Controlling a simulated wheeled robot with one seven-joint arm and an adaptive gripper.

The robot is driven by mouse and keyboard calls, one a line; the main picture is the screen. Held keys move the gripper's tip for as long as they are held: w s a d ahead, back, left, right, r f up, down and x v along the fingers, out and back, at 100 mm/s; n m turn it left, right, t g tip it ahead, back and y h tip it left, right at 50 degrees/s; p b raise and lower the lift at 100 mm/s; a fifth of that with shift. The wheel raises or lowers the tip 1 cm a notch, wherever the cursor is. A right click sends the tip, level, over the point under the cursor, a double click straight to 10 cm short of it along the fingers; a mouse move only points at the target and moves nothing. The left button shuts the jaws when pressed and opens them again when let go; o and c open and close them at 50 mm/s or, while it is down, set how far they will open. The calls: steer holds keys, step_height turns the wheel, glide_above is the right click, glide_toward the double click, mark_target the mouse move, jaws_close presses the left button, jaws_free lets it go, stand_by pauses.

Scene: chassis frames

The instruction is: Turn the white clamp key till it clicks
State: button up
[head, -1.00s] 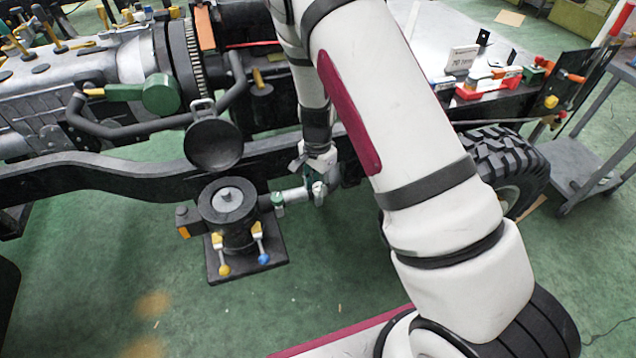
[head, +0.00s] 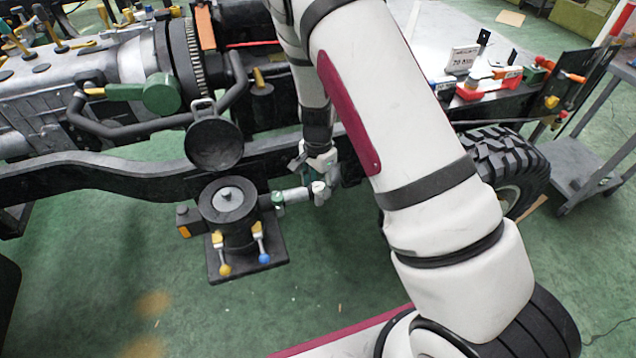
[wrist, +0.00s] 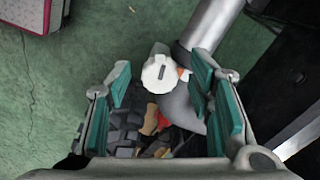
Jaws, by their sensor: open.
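The white clamp key (wrist: 160,73) is a round white knob with a dark slot across its face. It sits on a grey pipe (wrist: 209,25) and shows between the finger pads of my gripper (wrist: 161,82) in the wrist view. My gripper is open, with teal pads on either side of the key and gaps visible at both sides. In the head view, the key (head: 319,188) is a small pale shape at the right end of the short pipe, just under my gripper (head: 316,170).
A black round housing (head: 239,235) on a square base, with yellow and blue handles, stands left of the pipe. The dark chassis rail (head: 110,185) runs behind it. A tyre (head: 507,165) is at the right. Green floor is open in front.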

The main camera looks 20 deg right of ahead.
mark_target(320, 186)
step_height(320, 186, up, 12)
stand_by(0.6)
steer(key=f+n+b, duration=0.4)
steer(key=n+b, duration=0.1)
steer(key=n, duration=0.3)
steer(key=f+n+b, duration=0.4)
steer(key=n+b, duration=0.1)
steer(key=n, duration=0.4)
steer(key=f+n+b, duration=0.4)
steer(key=n, duration=0.4)
steer(key=shift+d+n+b, duration=0.25)
steer(key=shift+n+b, duration=0.05)
steer(key=shift+b, duration=0.1)
steer(key=shift+c, duration=0.6)
jaws_close()
